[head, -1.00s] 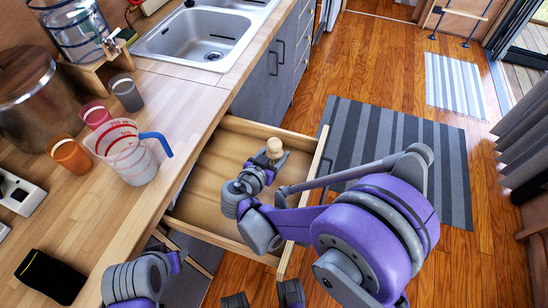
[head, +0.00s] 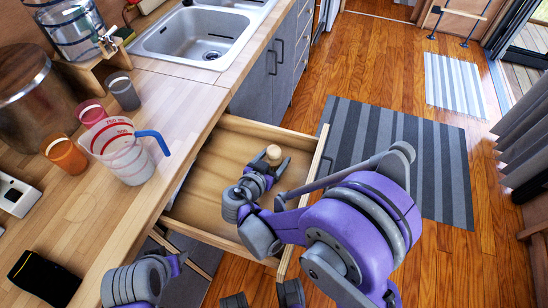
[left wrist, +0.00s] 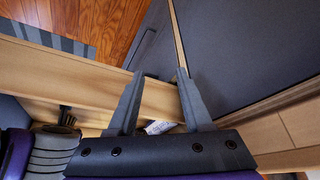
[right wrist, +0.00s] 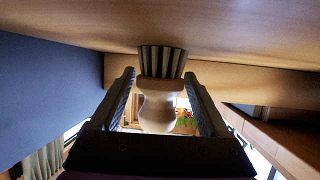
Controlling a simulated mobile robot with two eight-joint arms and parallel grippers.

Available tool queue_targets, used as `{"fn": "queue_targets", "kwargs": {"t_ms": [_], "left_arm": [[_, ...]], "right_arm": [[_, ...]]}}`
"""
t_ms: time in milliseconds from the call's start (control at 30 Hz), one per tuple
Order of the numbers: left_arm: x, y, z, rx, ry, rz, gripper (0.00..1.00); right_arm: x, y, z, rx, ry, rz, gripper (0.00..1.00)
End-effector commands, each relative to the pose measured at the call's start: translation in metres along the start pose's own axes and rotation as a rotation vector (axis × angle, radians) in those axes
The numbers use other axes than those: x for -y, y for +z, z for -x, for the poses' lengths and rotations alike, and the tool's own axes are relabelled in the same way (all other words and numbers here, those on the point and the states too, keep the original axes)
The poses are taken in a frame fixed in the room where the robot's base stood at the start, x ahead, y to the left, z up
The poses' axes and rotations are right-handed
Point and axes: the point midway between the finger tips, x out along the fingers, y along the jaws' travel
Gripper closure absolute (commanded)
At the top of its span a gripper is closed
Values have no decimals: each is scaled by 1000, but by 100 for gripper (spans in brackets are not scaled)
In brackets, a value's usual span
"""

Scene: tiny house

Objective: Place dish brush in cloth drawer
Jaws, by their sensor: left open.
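The dish brush (head: 273,154) has a pale wooden knob and stands inside the open wooden cloth drawer (head: 211,171). In the right wrist view the brush (right wrist: 157,105) has dark bristles that meet, or nearly meet, the drawer's wooden floor. My right gripper (right wrist: 162,80) is around the brush, with a narrow gap showing between each finger and the handle. It also shows over the drawer in the head view (head: 269,167). My left gripper (left wrist: 160,75) is open and empty by a wooden drawer edge and a dark cabinet panel.
The counter (head: 175,110) left of the drawer holds a measuring jug (head: 128,160), an orange cup (head: 66,155), a pink cup (head: 91,113) and a grey cup (head: 124,93). A sink (head: 200,38) is beyond them. Striped rug (head: 400,160) covers floor on the right.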

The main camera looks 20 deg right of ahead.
Motion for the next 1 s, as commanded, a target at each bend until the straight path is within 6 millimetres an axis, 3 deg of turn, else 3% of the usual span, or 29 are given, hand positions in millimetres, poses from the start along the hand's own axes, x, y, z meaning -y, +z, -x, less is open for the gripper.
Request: {"fn": "queue_targets", "kwargs": {"t_ms": [333,500,800,1000], "left_arm": [[0,0,0,0,0,0,50],[0,-6,12,-4,0,0,50],[0,-7,13,-5,0,0,50],[0,-7,14,-5,0,0,50]], "right_arm": [[0,2,0,4,0,-1,7],[0,-11,5,3,0,-2,7],[1,-10,60,2,-5,1,7],[0,-10,78,2,-1,0,7]]}}
